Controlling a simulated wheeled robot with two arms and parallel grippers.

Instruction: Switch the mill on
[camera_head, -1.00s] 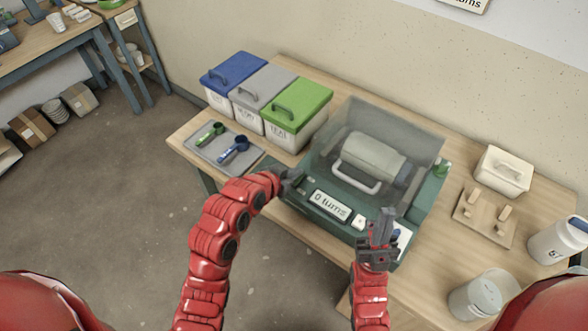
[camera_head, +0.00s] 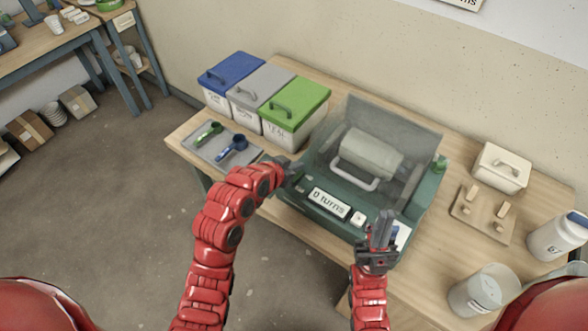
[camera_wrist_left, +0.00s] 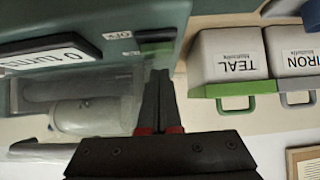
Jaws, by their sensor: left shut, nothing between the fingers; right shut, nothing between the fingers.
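The mill (camera_head: 345,233) has a green base, a pale drum (camera_head: 370,152) behind a translucent cover and a display reading "0 turns" (camera_head: 329,203). In the left wrist view, the display (camera_wrist_left: 50,52) and a small "OFF" label (camera_wrist_left: 118,35) show beside a dark switch (camera_wrist_left: 155,40). My left gripper (camera_head: 297,167) is shut and empty at the mill's left front corner. In the left wrist view its fingertips (camera_wrist_left: 159,75) are close to the switch; I cannot tell if they touch. My right gripper (camera_head: 385,217) is shut and empty, pointing up over the mill's right front.
Blue, grey and green lidded bins (camera_head: 298,103) stand left of the mill. A tray with scoops (camera_head: 218,155) lies in front of them. A white lidded box (camera_head: 502,168), a wooden board (camera_head: 470,225) and white containers (camera_head: 484,291) are at right.

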